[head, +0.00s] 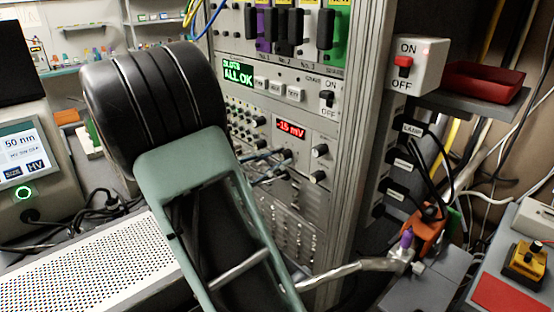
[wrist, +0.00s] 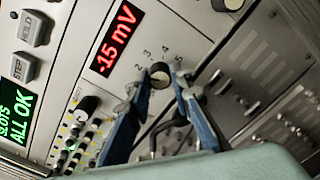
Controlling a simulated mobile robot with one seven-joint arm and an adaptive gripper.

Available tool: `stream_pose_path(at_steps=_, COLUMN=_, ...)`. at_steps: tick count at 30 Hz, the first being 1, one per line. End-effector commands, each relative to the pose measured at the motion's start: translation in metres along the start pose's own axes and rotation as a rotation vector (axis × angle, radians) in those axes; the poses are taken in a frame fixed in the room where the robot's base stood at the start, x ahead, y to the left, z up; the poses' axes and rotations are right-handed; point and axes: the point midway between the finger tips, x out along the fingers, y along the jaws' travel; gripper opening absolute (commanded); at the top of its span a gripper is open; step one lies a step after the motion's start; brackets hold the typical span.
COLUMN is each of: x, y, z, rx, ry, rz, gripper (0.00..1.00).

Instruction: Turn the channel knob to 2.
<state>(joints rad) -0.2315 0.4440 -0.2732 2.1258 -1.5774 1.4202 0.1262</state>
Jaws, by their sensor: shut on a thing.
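The channel knob (wrist: 160,74) is a small black round knob with a pale face, on the panel beside the red "-15 mV" display (wrist: 117,38). Numbers 2, 3, 4 and 5 show around its far side in the wrist view. My gripper (wrist: 161,80) has its two blue-grey fingers on either side of the knob, shut on it. I cannot tell which number the knob points to. In the head view my gripper (head: 282,163) reaches the panel just below the display (head: 290,130), and its fingers hide most of the knob.
Two other black knobs (head: 319,150) (head: 317,177) sit right of the display. A green "ALL OK" screen (head: 238,73) and buttons are above. A perforated white plate (head: 120,262) lies at lower left.

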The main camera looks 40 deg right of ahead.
Motion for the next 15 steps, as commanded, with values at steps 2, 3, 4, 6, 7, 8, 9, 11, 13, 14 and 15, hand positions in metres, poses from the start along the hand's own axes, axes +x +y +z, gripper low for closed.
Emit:
stream_pose_path(at_steps=2, x=-0.0001, y=0.0, z=0.0, rx=0.0, ry=0.0, rz=0.0, gripper=0.25)
stream_pose_path(at_steps=3, x=-0.0001, y=0.0, z=0.0, rx=0.0, ry=0.0, rz=0.0, gripper=0.29)
stream_pose_path(at_steps=4, x=-0.0001, y=0.0, z=0.0, rx=0.0, ry=0.0, rz=0.0, gripper=0.33)
stream_pose_path(at_steps=6, x=-0.0001, y=0.0, z=0.0, rx=-0.001, ry=0.0, rz=0.0, gripper=0.37)
stream_pose_path(at_steps=7, x=-0.0001, y=0.0, z=-0.0001, rx=-0.001, ry=0.0, rz=0.0, gripper=0.37)
stream_pose_path(at_steps=8, x=-0.0001, y=0.0, z=-0.0001, rx=-0.001, ry=0.0, rz=0.0, gripper=0.37)
stream_pose_path(at_steps=9, x=-0.0001, y=0.0, z=-0.0001, rx=-0.001, ry=0.0, rz=0.0, gripper=0.37)
stream_pose_path(at_steps=11, x=-0.0001, y=0.0, z=-0.0001, rx=-0.001, ry=0.0, rz=0.0, gripper=0.37)
stream_pose_path(at_steps=13, x=-0.0004, y=0.0, z=-0.0001, rx=-0.001, ry=0.0, rz=0.0, gripper=0.37)
stream_pose_path(at_steps=14, x=-0.0012, y=0.0001, z=-0.0002, rx=-0.001, ry=0.0, rz=0.001, gripper=0.37)
stream_pose_path(at_steps=15, x=-0.0031, y=0.0003, z=-0.0003, rx=-0.001, ry=0.001, rz=0.001, gripper=0.37)
